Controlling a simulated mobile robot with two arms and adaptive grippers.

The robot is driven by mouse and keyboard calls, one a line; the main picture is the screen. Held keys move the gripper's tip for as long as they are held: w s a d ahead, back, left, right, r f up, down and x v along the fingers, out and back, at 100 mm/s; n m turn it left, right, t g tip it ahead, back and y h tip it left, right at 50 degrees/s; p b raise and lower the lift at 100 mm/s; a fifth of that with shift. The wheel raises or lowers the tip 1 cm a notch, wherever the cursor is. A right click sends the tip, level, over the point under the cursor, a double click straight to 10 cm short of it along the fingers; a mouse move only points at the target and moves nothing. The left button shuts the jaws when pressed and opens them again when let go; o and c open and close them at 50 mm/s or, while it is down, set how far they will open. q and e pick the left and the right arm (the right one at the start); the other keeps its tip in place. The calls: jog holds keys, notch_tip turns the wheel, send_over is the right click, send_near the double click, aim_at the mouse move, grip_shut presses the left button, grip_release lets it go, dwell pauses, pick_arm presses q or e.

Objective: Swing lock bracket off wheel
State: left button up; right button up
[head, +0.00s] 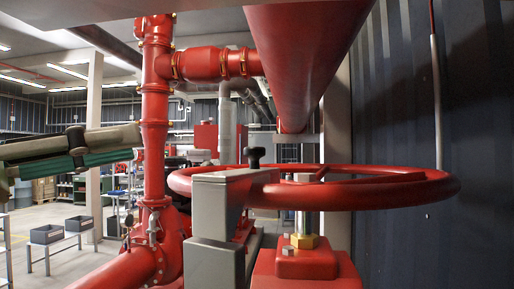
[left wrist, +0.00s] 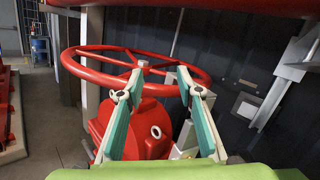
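The red handwheel (head: 390,193) lies flat on its stem above a red valve body (head: 305,265) in the head view. The grey lock bracket (head: 212,205) stands at the near left part of the wheel, with its top arm reaching over the rim and a black knob (head: 255,155) on top. My left gripper (head: 138,144) is at the left of the head view, apart from bracket and wheel. In the left wrist view its teal fingers (left wrist: 160,72) are spread with nothing held, and the wheel (left wrist: 100,78) shows beyond them. A pale grey part there is mostly hidden behind one finger. My right gripper is not in view.
A vertical red pipe (head: 154,110) stands between my left gripper and the bracket in the picture. A thick red pipe (head: 300,55) passes overhead. A dark corrugated wall (head: 440,110) is close on the right.

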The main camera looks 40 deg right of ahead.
aim_at(247, 150)
pick_arm(q)
jog(key=s+d+m+y, duration=0.2)
jog(key=s+m, duration=0.1)
jog(key=s, duration=0.4)
jog(key=d+p, duration=0.1)
jog(key=d, duration=0.3)
jog(key=d+p, duration=0.2)
jog(key=d, duration=0.2)
jog(key=s+d+p, duration=0.1)
jog(key=d+p, duration=0.1)
jog(key=d, duration=0.1)
jog(key=shift+d+r, duration=0.15)
jog(key=shift+d, duration=0.25)
jog(key=shift+d+p, duration=0.45)
jog(key=shift+d, duration=0.2)
grip_shut()
jog(key=shift+f, duration=0.2)
